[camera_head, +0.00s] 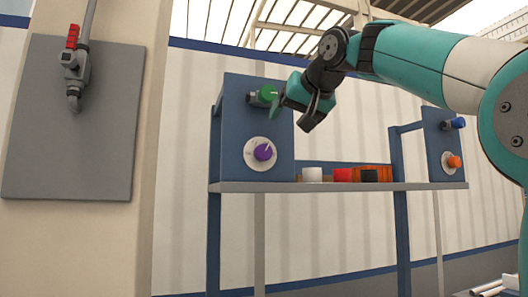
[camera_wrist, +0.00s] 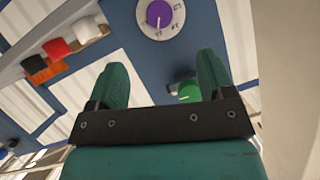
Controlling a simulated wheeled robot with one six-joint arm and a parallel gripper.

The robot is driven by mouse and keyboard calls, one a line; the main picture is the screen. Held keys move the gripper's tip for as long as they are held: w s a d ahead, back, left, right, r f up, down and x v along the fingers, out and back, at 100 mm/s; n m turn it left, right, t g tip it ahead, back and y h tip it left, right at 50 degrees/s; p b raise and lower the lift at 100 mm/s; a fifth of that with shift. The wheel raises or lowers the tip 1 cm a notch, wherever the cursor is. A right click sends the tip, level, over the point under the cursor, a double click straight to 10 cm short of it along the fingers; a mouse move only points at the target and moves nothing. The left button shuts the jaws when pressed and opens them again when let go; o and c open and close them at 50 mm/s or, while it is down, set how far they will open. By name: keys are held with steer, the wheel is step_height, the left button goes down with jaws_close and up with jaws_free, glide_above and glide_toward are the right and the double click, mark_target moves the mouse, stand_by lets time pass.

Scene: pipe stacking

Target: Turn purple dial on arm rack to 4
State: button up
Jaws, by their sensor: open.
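The purple dial (camera_head: 263,152) sits on a white numbered plate low on the left blue panel of the rack. It also shows near the top of the wrist view (camera_wrist: 159,14), with its number marks partly readable; I cannot tell its setting for sure. My gripper (camera_head: 276,106) is in front of the upper part of that panel, above and apart from the purple dial, close to the green knob (camera_head: 267,93). In the wrist view its two green fingers (camera_wrist: 163,75) are spread with nothing between them. The green knob (camera_wrist: 188,91) shows beside the right finger.
The rack shelf (camera_head: 230,187) holds a white piece (camera_head: 312,174), a red piece (camera_head: 342,175) and an orange crate-like block (camera_head: 384,172). A right panel carries a blue knob (camera_head: 457,123) and an orange dial (camera_head: 454,162). A grey wall plate with a red-handled valve (camera_head: 73,60) is at left.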

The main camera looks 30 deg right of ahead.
mark_target(265, 151)
steer(key=p+x, duration=0.1)
steer(key=x, duration=0.4)
steer(key=p+x, duration=0.1)
steer(key=x, duration=0.5)
steer(key=d+r+p+x, duration=0.1)
steer(key=x, duration=0.4)
steer(key=shift+w+p, duration=0.4)
steer(key=shift+w, duration=0.15)
steer(key=c, duration=0.9)
